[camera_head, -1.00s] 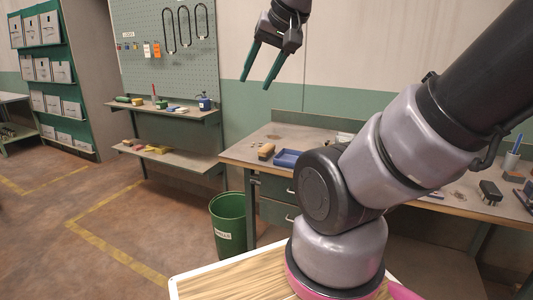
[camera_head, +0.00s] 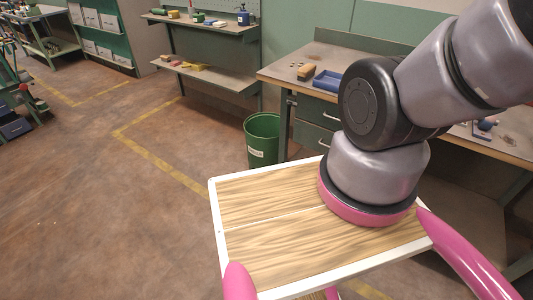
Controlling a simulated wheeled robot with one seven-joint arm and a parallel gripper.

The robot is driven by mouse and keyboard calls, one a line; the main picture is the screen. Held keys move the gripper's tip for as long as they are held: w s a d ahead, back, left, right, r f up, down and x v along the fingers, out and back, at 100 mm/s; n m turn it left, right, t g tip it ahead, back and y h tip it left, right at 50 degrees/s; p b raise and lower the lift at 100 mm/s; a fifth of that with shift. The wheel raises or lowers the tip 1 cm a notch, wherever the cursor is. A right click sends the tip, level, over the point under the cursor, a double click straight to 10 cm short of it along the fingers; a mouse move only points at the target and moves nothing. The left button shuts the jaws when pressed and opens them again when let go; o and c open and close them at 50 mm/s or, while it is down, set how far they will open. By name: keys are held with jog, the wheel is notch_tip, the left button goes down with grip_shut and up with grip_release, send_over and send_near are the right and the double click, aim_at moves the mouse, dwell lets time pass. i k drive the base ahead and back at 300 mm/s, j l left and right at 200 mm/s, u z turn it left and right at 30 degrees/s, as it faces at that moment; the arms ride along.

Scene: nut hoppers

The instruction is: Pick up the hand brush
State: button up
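A small tan block-like thing with a darker underside (camera_head: 306,72) lies on the left part of the workbench top (camera_head: 290,66); it may be the hand brush, but it is too small to be sure. A blue open tray (camera_head: 328,81) lies just to its right. My gripper is out of the picture; only the lower links of my arm show, and they hide part of the bench.
A green bin (camera_head: 262,138) stands on the floor left of the bench. A two-level shelf (camera_head: 215,77) with small items stands at the back. A green rack (camera_head: 100,32) stands far left. The floor (camera_head: 100,190) at left is clear.

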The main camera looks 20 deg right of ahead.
aim_at(308, 71)
jog(key=i+l, duration=0.3)
jog(key=i, duration=0.15)
jog(key=i+l, duration=0.35)
jog(key=i, duration=0.15)
